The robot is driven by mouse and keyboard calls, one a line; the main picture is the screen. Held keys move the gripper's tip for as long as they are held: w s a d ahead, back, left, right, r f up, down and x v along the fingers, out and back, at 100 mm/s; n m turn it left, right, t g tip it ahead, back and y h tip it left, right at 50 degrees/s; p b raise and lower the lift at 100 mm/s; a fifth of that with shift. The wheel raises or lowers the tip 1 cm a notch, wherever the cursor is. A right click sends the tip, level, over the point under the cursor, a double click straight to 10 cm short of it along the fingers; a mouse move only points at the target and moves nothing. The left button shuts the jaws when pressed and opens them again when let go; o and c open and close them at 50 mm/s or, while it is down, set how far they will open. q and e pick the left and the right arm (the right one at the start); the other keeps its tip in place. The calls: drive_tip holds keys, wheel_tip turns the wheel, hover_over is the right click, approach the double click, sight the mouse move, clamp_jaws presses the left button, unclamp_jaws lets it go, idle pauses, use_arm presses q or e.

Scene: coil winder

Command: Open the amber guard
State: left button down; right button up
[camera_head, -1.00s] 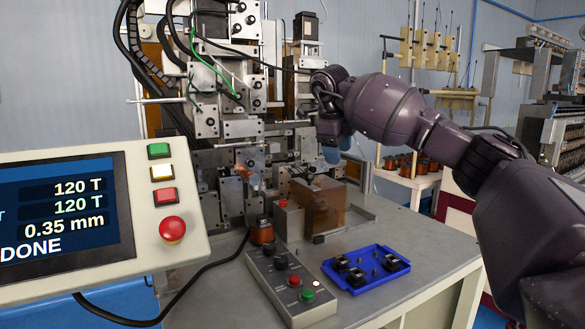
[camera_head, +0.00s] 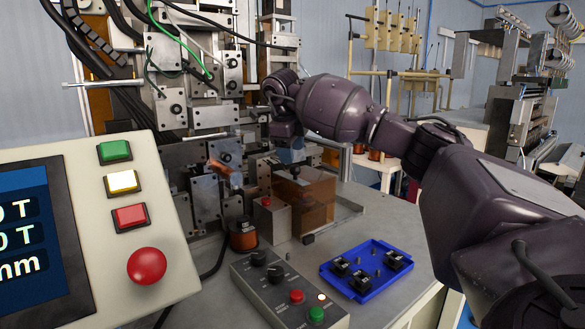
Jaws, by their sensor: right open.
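The amber guard (camera_head: 315,204), a see-through brown box, stands on the winder's bench and looks closed. A small dark knob (camera_head: 294,171) shows at its top edge. My right gripper (camera_head: 291,161) comes in from the right and points down just above the guard's top, close to the knob. It is open and empty; I cannot tell whether its fingers touch the knob. My wrist partly hides the machine behind the guard. My left gripper is out of view.
A blue tray (camera_head: 325,268) with several black parts lies in front of the guard. A grey button box (camera_head: 253,279) sits at the front. A copper spool (camera_head: 242,236) stands left of the guard. A control panel (camera_head: 172,253) fills the left foreground.

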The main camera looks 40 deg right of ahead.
sight(294, 166)
drive_tip(key=shift+x, duration=2.75)
